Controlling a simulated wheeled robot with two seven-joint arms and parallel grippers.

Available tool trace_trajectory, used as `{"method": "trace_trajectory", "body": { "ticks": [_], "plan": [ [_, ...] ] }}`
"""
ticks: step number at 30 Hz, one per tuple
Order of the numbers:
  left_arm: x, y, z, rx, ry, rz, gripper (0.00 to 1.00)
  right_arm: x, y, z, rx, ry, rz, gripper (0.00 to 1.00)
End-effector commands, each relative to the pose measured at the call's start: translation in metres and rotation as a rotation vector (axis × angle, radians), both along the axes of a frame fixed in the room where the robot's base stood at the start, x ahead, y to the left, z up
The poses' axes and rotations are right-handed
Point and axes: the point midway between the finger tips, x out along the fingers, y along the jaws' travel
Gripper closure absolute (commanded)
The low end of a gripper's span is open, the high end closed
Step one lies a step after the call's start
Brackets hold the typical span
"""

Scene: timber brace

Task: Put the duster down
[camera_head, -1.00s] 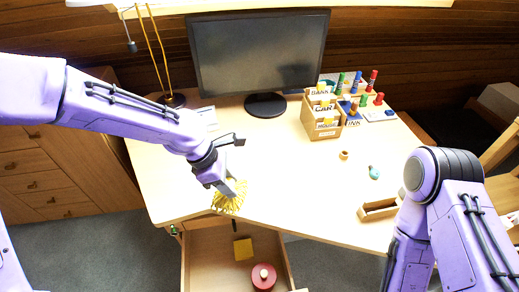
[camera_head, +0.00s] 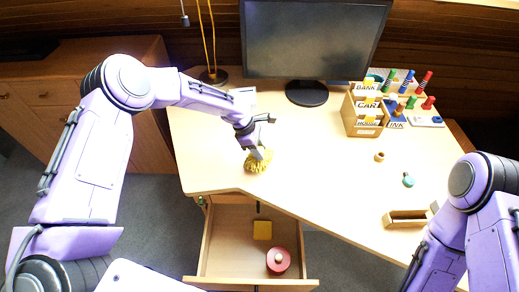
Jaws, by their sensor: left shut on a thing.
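The duster (camera_head: 257,163) is a yellow, fluffy bundle at the front left of the light wood desk (camera_head: 320,180). My left gripper (camera_head: 262,152) is shut on it from above, and the duster's lower strands are at the desk surface near the front edge. I cannot tell whether it rests its weight there. The gripper's fingers partly hide its upper part. My right arm shows at the right, but its gripper is outside the view.
An open drawer (camera_head: 225,262) below the front edge holds a yellow block (camera_head: 262,230) and a red round thing (camera_head: 278,260). A monitor (camera_head: 314,40), a card box (camera_head: 364,112), stamps (camera_head: 408,82), and a small wooden tray (camera_head: 407,219) stand on the desk. The desk's middle is clear.

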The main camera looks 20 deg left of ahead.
Motion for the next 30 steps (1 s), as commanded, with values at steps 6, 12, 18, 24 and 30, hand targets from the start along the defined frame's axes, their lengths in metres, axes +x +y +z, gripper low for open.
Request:
{"method": "trace_trajectory", "body": {
  "ticks": [6, 12, 18, 24, 30],
  "plan": [
    [0.001, 0.0, -0.008, 0.0, -0.004, 0.001, 0.95, 0.0, 0.0, 0.001, 0.0, 0.0, 0.0, 0.57],
    [0.001, 0.0, -0.011, -0.001, -0.003, 0.0, 0.95, 0.0, 0.0, -0.001, 0.0, 0.0, 0.0, 0.57],
    [0.0, 0.0, -0.011, -0.001, -0.003, 0.0, 0.36, 0.0, 0.0, 0.0, 0.0, 0.0, 0.0, 0.57],
    [0.001, 0.0, -0.009, -0.001, -0.003, 0.0, 0.36, 0.0, 0.0, 0.001, 0.0, 0.0, 0.0, 0.57],
    [0.0, 0.012, 0.022, -0.001, -0.008, 0.001, 0.36, 0.0, 0.0, -0.003, 0.0, 0.0, 0.0, 0.57]
  ]
}}
